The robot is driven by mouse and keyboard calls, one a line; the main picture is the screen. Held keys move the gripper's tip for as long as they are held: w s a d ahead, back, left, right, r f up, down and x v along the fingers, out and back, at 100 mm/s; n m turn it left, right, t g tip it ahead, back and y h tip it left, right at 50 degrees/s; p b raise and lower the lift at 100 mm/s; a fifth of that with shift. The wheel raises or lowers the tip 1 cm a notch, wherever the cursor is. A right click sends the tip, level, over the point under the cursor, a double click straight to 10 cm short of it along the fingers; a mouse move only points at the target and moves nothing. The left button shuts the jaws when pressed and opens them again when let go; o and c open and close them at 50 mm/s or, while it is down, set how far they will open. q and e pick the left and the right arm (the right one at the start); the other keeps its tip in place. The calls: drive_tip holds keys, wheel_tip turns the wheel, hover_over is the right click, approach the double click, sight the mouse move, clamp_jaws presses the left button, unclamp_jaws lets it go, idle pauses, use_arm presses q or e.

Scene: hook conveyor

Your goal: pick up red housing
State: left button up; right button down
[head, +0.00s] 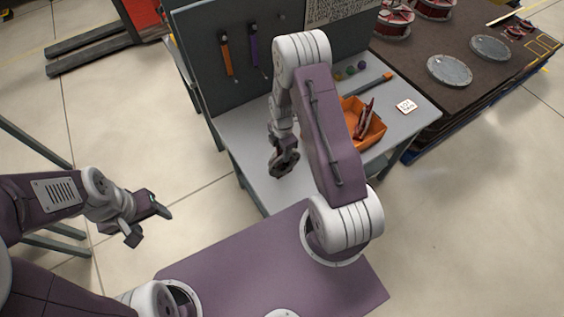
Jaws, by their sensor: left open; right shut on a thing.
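Red round housings (393,24) stand at the back of the dark table at top right, with another red one (435,8) beside them at the picture's edge. My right gripper (284,163) is over the near left part of the grey bench, far from them. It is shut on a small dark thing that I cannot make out. My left gripper (148,220) is open and empty over the floor at the left, apart from everything.
Grey discs (450,69) lie on the dark table (480,90). Floor at right is clear.

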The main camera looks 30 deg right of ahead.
drive_tip(key=shift+w+r, duration=0.1)
idle(0.3)
drive_tip(key=shift+r, duration=0.4)
drive_tip(key=shift+d+r+b, duration=0.1)
drive_tip(key=shift+r+b, duration=0.6)
drive_tip(key=shift+r, duration=0.85)
drive_tip(key=w+d+r+b, duration=0.3)
drive_tip(key=w+d+r, duration=0.4)
drive_tip(key=d, duration=0.2)
drive_tip(key=shift+w, duration=0.2)
